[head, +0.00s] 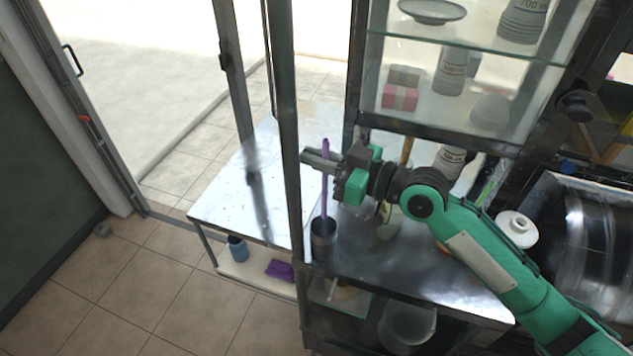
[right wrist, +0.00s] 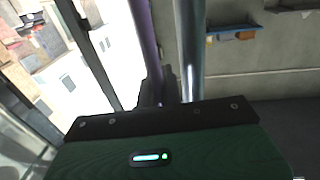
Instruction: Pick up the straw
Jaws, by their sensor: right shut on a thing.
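A purple straw (head: 325,190) stands nearly upright in the head view. Its lower end is in or just over a dark cup (head: 323,231) on the metal counter; I cannot tell whether it touches the bottom. My right gripper (head: 316,159) is shut on the straw near its upper part. In the right wrist view the straw (right wrist: 144,35) rises between the fingers, beside a grey metal post. My left gripper is not in view.
A metal post (head: 285,90) stands close left of my right gripper. Glass shelves with bowls (head: 432,11) and stacked cups are behind. A white round container (head: 516,229) sits on the counter at right. A steel table (head: 225,195) extends left.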

